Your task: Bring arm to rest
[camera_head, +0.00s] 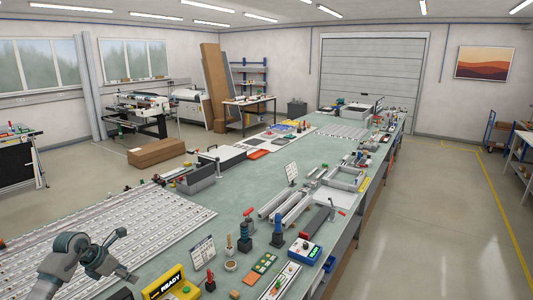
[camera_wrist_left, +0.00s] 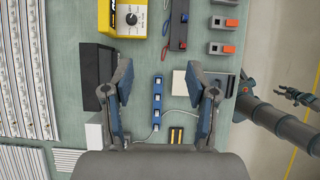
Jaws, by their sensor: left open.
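My left gripper (camera_head: 128,256) is at the lower left of the head view, above the near end of the bench. Its fingers are spread apart and hold nothing. In the left wrist view the two fingers (camera_wrist_left: 160,84) stand wide apart over the bench top. A blue power strip (camera_wrist_left: 157,100) lies below, in the gap between them. A dark arm, which looks like my right one, enters at the right of the wrist view, with its gripper (camera_wrist_left: 296,96) beyond the bench edge. That gripper is too small to read and is not in the head view.
The long green bench (camera_head: 240,215) carries a yellow READY box (camera_head: 172,285), light strips (camera_head: 110,222), a grey bin (camera_head: 196,178) and small tools. In the wrist view, a black block (camera_wrist_left: 96,75) is left of the fingers. The aisle floor (camera_head: 440,230) right of the bench is clear.

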